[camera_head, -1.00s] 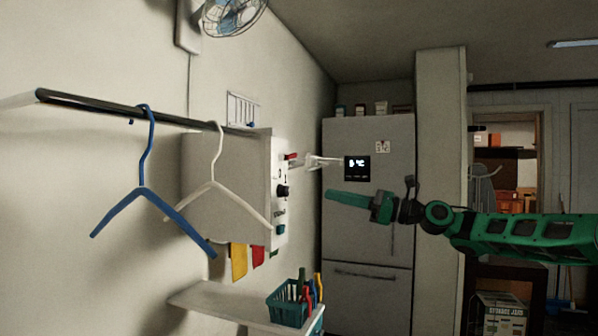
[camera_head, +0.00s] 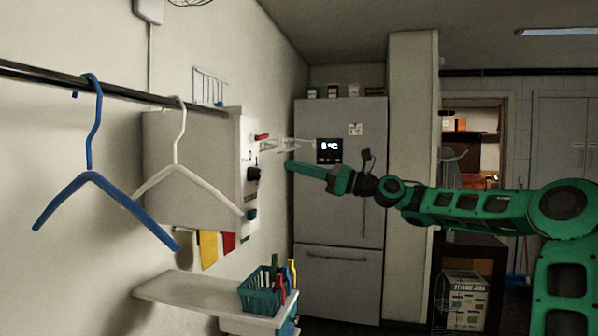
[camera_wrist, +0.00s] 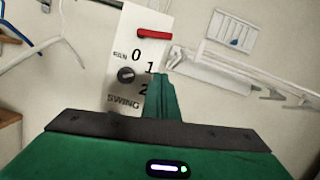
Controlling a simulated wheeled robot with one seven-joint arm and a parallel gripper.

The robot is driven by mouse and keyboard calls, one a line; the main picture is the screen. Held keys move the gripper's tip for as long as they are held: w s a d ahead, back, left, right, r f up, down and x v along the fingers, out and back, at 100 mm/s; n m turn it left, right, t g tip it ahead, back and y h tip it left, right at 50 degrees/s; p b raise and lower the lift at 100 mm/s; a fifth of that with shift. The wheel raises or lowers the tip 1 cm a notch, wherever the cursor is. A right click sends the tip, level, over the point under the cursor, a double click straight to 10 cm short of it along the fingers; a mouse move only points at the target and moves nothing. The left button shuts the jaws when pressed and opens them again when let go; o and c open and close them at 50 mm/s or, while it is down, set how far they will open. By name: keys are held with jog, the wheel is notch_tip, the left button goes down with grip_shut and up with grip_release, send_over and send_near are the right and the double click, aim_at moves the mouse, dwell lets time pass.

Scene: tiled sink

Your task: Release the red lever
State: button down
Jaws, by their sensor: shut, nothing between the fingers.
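The red lever (camera_head: 262,137) sticks out from the front panel of a pale wall box (camera_head: 250,185), above a black knob (camera_head: 253,174). In the wrist view the lever (camera_wrist: 154,34) lies nearly level near the top of the white panel (camera_wrist: 122,60), which reads FAN, 0, 1, 2 and SWING. My green gripper (camera_head: 289,164) is to the right of the panel and a little below the lever in the head view. Its fingers (camera_wrist: 160,78) are together and empty, and appear below the lever in the wrist view. They are apart from the lever in both pictures.
A blue hanger (camera_head: 90,178) and a white hanger (camera_head: 177,160) hang from a rail left of the box. A shelf (camera_head: 185,290) with a teal basket (camera_head: 258,300) is below. A white wall rack (camera_head: 285,145) stands behind the gripper, before the fridge (camera_head: 340,215).

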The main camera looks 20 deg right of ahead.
aim_at(260, 137)
jog(key=w+a+r, duration=0.2)
jog(key=a+r, duration=0.3)
jog(key=shift+w+a+r, duration=0.2)
jog(key=shift+w, duration=0.1)
